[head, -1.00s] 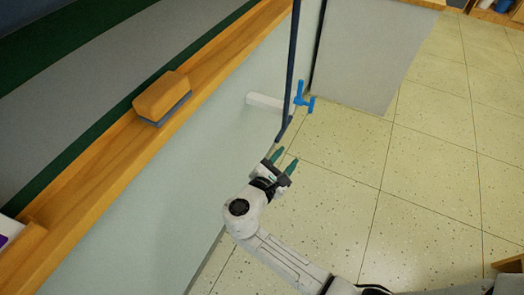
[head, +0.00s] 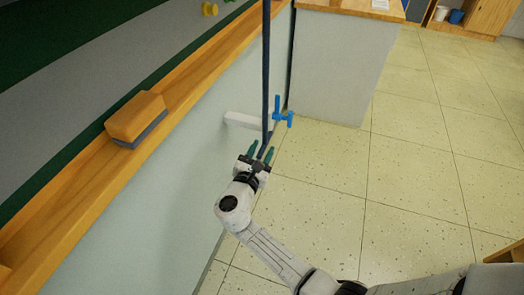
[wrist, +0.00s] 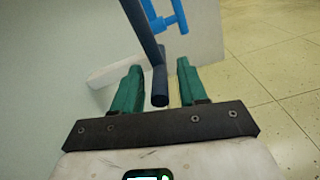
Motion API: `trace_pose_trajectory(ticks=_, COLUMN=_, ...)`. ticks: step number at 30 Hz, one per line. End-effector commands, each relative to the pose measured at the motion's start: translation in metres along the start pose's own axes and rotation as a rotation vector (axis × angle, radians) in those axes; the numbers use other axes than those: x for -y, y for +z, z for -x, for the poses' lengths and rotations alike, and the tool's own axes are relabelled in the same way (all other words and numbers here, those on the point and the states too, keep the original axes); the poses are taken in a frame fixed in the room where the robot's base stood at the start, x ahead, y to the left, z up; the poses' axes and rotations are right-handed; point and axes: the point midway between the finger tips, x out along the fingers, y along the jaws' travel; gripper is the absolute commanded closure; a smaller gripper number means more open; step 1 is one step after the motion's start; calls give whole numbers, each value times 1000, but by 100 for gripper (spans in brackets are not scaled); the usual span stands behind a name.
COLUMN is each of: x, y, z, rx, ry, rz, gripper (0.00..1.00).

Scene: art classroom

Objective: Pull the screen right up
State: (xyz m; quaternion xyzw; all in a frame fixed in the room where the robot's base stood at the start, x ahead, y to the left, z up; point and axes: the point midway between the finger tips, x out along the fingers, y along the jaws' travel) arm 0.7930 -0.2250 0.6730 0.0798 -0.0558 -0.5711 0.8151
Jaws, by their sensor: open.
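A dark blue pull strap (head: 265,75) hangs straight down in front of the pale wall in the head view. Its lower end, a dark bar (wrist: 159,85), shows in the wrist view between my gripper's green fingers. My gripper (head: 261,153) is open, with its fingers pointing toward the strap's lower end. In the wrist view my gripper (wrist: 158,87) has one finger on each side of the bar, with a gap visible on the right. The screen itself cannot be made out for certain in these frames.
A blue T-shaped handle (head: 284,112) and a white bracket (head: 240,120) stand out from the wall close behind the strap. A wooden ledge (head: 190,85) with an orange eraser (head: 136,116) runs along the board at left.

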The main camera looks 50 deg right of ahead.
Motion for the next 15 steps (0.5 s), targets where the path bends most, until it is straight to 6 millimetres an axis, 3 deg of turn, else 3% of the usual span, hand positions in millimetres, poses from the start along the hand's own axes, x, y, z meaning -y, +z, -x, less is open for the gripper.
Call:
trace_pose_trajectory(ticks=11, x=0, y=0, z=-5, rx=0, ry=0, rz=-1, gripper=59)
trace_pose_trajectory(ticks=15, x=0, y=0, z=-5, rx=0, ry=0, rz=-1, gripper=72)
